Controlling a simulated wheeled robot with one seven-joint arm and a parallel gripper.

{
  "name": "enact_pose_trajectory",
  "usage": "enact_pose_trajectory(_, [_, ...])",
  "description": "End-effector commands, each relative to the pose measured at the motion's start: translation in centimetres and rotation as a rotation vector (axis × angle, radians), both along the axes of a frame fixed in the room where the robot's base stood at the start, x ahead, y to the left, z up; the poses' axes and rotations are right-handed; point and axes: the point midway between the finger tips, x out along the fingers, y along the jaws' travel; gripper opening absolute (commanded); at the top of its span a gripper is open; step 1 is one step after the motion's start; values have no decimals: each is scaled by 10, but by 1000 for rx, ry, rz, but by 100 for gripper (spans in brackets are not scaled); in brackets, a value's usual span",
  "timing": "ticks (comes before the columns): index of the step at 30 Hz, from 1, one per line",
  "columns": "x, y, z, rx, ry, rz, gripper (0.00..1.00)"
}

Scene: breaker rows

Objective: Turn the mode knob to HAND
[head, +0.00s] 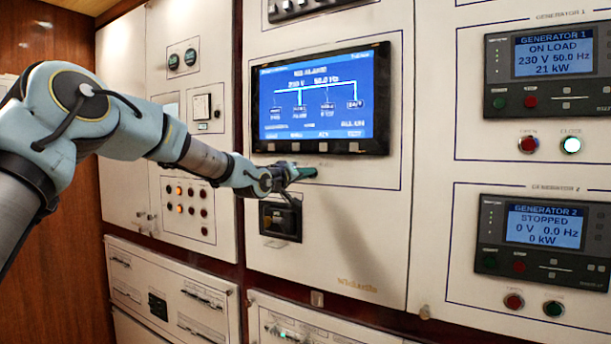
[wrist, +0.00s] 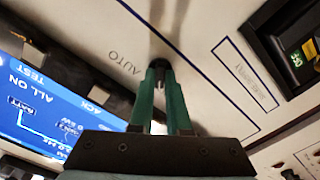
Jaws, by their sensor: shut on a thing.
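My gripper (head: 304,173) is at the panel just below the large blue screen in the head view. In the wrist view its two teal fingers (wrist: 159,68) reach the panel face and are closed on the mode knob. The knob is almost wholly hidden between the fingertips, and I cannot see which way its pointer faces. The word AUTO (wrist: 126,62) is printed on the panel beside the fingertips, tilted in the wrist view. I cannot read a HAND mark in either view.
The screen (head: 318,100) is just above my gripper, and it also shows in the wrist view (wrist: 40,105). A small dark device (head: 281,221) sits just below. Generator panels (head: 545,72) with buttons are to the right. Bare panel lies below right of my gripper.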

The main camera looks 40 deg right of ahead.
Motion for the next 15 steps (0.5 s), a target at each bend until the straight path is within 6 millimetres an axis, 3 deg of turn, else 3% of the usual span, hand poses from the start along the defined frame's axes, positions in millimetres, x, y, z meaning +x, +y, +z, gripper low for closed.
enact_pose_trajectory(14, [0, 0, -2, -1, 17, 0, 0])
enact_pose_trajectory(15, [0, 0, -2, -1, 17, 0, 16])
